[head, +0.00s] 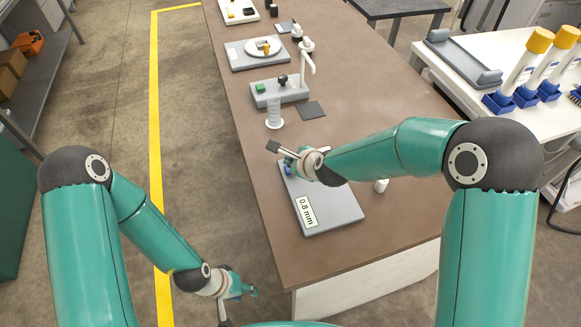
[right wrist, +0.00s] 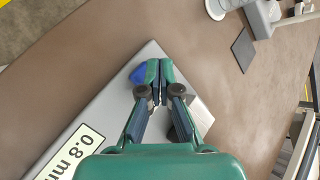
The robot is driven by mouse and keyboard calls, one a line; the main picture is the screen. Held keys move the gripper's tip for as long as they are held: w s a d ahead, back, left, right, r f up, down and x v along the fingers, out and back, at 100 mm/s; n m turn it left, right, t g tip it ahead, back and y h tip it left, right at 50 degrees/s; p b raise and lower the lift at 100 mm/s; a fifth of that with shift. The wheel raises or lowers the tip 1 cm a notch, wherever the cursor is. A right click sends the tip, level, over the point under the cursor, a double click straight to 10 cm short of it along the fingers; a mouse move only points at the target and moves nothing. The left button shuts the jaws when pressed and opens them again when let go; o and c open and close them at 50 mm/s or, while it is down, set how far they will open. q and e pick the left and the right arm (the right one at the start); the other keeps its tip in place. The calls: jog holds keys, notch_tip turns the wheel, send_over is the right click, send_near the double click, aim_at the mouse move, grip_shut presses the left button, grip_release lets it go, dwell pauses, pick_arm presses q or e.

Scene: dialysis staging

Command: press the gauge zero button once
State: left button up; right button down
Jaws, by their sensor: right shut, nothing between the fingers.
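The gauge is a flat grey block (head: 325,205) on the near end of the brown table, with a label reading 0.8 mm. In the right wrist view the gauge (right wrist: 120,100) runs diagonally under the gripper. A blue part (right wrist: 138,75), which looks like the button, sits at its far end. My right gripper (right wrist: 160,66) is shut and empty, with its tips just beside the blue part; I cannot tell whether they touch. In the head view the right gripper (head: 287,158) partly hides the blue part. My left gripper (head: 247,291) hangs low, off the table's left side; its opening is unclear.
A clear spool-like cylinder (head: 274,116) and a grey stand with a green button (head: 260,88) are farther back, near a dark square pad (head: 311,110). A small white cylinder (head: 381,186) stands right of the gauge. The table's near corner is clear.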

jog(key=shift+f, duration=0.1)
jog(key=shift+f+b, duration=0.3)
jog(key=shift+b, duration=0.3)
jog(key=shift+f+b, duration=0.5)
jog(key=shift+b, duration=0.1)
dwell(0.6)
jog(key=shift+r, duration=0.1)
dwell(0.3)
jog(key=shift+r+p, duration=0.65)
jog(key=shift+r, duration=0.2)
notch_tip(320, 180, up, 5)
jog(key=p, duration=0.4)
dwell(0.8)
